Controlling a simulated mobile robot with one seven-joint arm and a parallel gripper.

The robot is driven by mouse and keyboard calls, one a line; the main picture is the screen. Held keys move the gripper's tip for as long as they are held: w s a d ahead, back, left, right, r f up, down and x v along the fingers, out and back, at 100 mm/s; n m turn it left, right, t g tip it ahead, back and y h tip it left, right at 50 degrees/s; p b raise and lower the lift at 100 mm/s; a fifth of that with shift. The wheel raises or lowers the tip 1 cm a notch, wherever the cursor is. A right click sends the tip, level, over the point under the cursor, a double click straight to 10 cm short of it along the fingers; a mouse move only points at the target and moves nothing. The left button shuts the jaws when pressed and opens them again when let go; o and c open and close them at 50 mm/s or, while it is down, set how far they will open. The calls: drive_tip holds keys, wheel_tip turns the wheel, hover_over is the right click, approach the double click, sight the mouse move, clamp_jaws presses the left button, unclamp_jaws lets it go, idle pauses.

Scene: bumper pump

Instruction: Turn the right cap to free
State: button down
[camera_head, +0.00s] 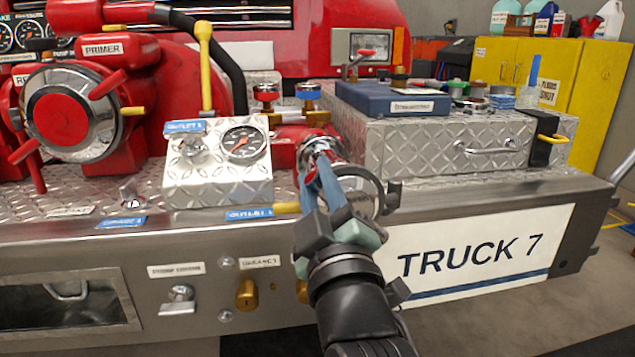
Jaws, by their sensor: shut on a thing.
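My gripper (322,172) reaches up from the bottom of the head view, with its blue fingers in front of the red pump fitting. It is shut on a silver and red cap (318,146) at the right end of the fitting. The fingers hide much of the cap, so I cannot tell how far it is turned. A round silver ring (376,190) shows just right of the fingers. Two small knobs stand above the fitting, a red one (266,92) on the left and a blue-topped one (308,92) on the right.
A diamond-plate gauge box (218,185) stands left of my gripper. A diamond-plate chest (440,145) stands to the right, with a blue case (390,98) on top. The bumper front carries a "TRUCK 7" sign (478,255). Open floor shows at the lower right.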

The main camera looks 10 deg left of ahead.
drive_tip(key=c, duration=1)
unclamp_jaws()
drive_tip(key=shift+a+f, duration=0.1)
drive_tip(key=v, duration=1.3)
